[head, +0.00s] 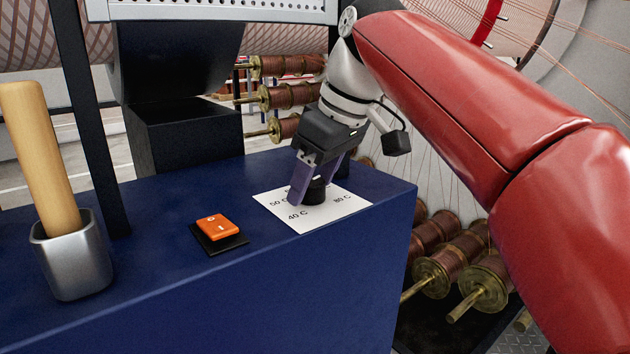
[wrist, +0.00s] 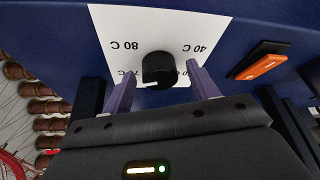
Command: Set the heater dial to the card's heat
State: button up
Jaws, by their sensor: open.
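The heater dial (head: 315,191) is a black round knob on a white scale plate (head: 346,207) on the blue bench top. The plate's readable marks include 40 C, 50 C and 80 C; others are partly hidden. In the wrist view the dial (wrist: 158,68) has a white pointer line on its lower left side, toward a partly covered mark that seems to begin with 7. My gripper (head: 312,188) is open, its purple fingers down on either side of the dial. In the wrist view a gap shows between the fingers and the knob. No separate heat card is visible.
An orange rocker switch (head: 217,228) on a black base sits left of the plate. A metal cup (head: 72,255) holding a wooden handle (head: 42,155) stands farther left. Black posts and a black block stand behind. Copper wire spools (head: 436,270) lie beyond the bench's right edge.

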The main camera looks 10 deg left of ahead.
jog(key=c, duration=1)
jog(key=shift+m, duration=0.3)
jog(key=m+t+p, duration=0.1)
jog(key=m, duration=0.1)
jog(key=m+h+p, duration=0.1)
jog(key=m+p, duration=0.1)
jog(key=m, duration=0.1)
jog(key=shift+s+a+r+t, duration=0.1)
jog(key=shift+s+r+t, duration=0.1)
jog(key=shift+t, duration=0.2)
jog(key=shift+a+f+m+t+h+p, duration=0.15)
jog(key=shift+m+h+p, duration=0.2)
jog(key=shift+m+p, duration=0.4)
jog(key=shift+d+m+t+h+p, duration=0.15)
jog(key=shift+m+h+p, duration=0.3)
jog(key=shift+m, duration=0.5)
